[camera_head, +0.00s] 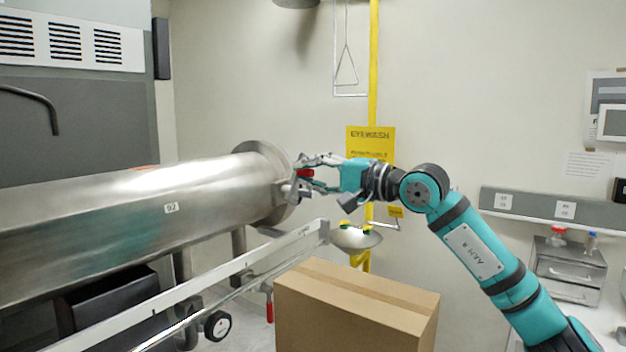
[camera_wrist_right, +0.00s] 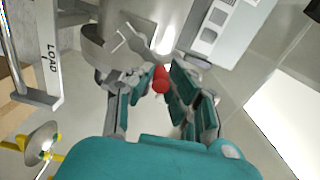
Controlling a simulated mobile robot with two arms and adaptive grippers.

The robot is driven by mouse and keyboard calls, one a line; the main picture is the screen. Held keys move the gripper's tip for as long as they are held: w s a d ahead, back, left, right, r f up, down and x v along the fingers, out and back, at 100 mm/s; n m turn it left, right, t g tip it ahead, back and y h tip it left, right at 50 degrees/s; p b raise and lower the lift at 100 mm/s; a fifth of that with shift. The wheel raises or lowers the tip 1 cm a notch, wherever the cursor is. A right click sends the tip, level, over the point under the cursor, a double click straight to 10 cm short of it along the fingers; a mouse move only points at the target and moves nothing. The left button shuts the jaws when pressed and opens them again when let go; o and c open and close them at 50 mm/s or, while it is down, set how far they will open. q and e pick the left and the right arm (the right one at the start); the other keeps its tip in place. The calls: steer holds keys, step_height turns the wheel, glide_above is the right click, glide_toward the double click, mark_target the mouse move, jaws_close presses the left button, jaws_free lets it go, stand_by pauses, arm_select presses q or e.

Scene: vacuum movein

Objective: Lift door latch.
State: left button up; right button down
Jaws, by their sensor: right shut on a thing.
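A steel cylindrical chamber (camera_head: 150,205) lies across the left of the head view, with a round flanged door end (camera_head: 272,185). A latch with a red knob (camera_head: 306,173) sits at that door end; the red knob (camera_wrist_right: 160,80) also shows in the right wrist view, between the fingers. My right gripper (camera_head: 305,172) reaches in from the right and is shut on the red latch knob. Its fingers also show in the wrist view (camera_wrist_right: 157,90) on both sides of the knob. My left gripper is not in view.
A cardboard box (camera_head: 350,310) stands below my right arm. A white rail (camera_head: 200,285) runs in front of the chamber. An eyewash bowl (camera_head: 356,239) and yellow pole (camera_head: 374,70) are behind the gripper. A metal drawer unit (camera_head: 568,270) stands at the right.

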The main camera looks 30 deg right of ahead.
steer(key=n, duration=0.2)
steer(key=a+n, duration=0.1)
steer(key=n, duration=0.1)
steer(key=a+n, duration=0.1)
steer(key=shift+s+r+n+b, duration=0.3)
steer(key=shift+s+n+b, duration=0.1)
steer(key=shift+a+n, duration=0.15)
steer(key=shift+n, duration=0.55)
steer(key=shift+f, duration=0.2)
